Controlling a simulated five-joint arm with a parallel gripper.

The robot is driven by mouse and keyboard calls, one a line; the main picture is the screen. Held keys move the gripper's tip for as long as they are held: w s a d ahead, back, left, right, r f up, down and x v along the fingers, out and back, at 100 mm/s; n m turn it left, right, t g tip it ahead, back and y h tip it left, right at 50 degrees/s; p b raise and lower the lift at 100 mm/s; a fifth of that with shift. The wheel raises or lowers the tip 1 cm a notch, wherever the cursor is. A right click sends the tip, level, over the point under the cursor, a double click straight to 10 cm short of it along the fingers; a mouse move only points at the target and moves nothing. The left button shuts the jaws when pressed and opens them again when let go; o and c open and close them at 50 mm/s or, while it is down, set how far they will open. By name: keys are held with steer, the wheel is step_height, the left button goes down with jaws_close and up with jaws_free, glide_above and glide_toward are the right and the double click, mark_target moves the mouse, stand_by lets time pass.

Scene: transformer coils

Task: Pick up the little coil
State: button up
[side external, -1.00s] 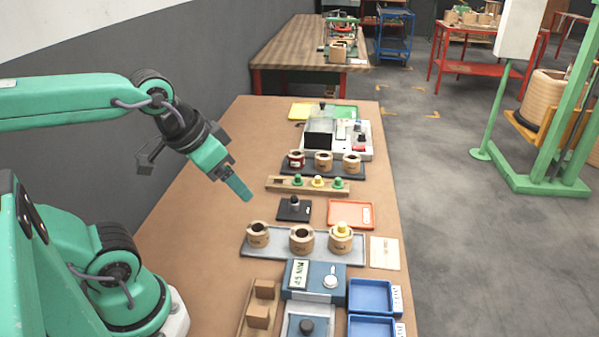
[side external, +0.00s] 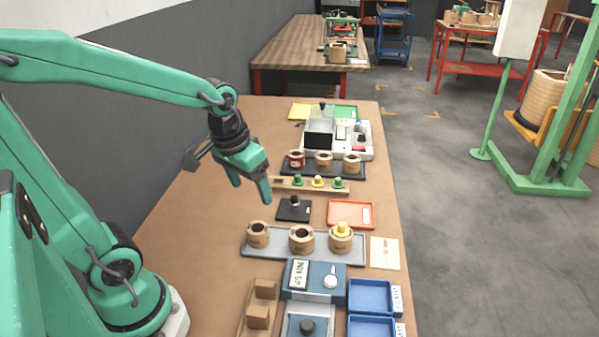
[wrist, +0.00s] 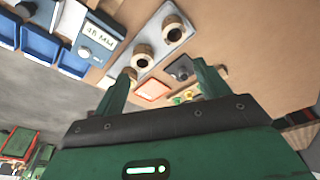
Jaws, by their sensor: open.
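Three tan coils stand upright on a grey tray (side external: 358,258) in the side view: a left coil (side external: 257,240), a middle coil (side external: 301,245) and a right coil (side external: 340,245) with a yellow plug on top. Farther back, a dark tray (side external: 288,169) holds a red-wound coil (side external: 296,163) and two tan coils (side external: 324,166) (side external: 352,167). I cannot tell which one is the little coil. My gripper (side external: 250,188) is open and empty, above the table, left of the plug rack and higher than the front coils. In the wrist view (wrist: 163,88) one finger partly hides a front coil.
A wooden rack (side external: 335,189) holds green and yellow plugs. A black block (side external: 294,209) and an orange tray (side external: 350,214) lie behind the front coils. A blue gauge (side external: 326,278) and blue bins (side external: 370,296) stand in front. The brown table is clear at the left.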

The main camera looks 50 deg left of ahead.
mark_target(258, 228)
steer(key=w+a+f+n+g, duration=0.2)
steer(key=w+a+f, duration=0.1)
steer(key=f, duration=0.5)
steer(key=shift+a+f+g, duration=0.3)
steer(key=shift+a+f, duration=0.05)
steer(key=shift+a, duration=0.1)
steer(key=shift+f, duration=0.1)
steer(key=shift+f, duration=1.2)
steer(key=shift+d+f, duration=0.15)
steer(key=shift+f, duration=2.45)
steer(key=shift+c, duration=0.4)
steer(key=c, duration=1)
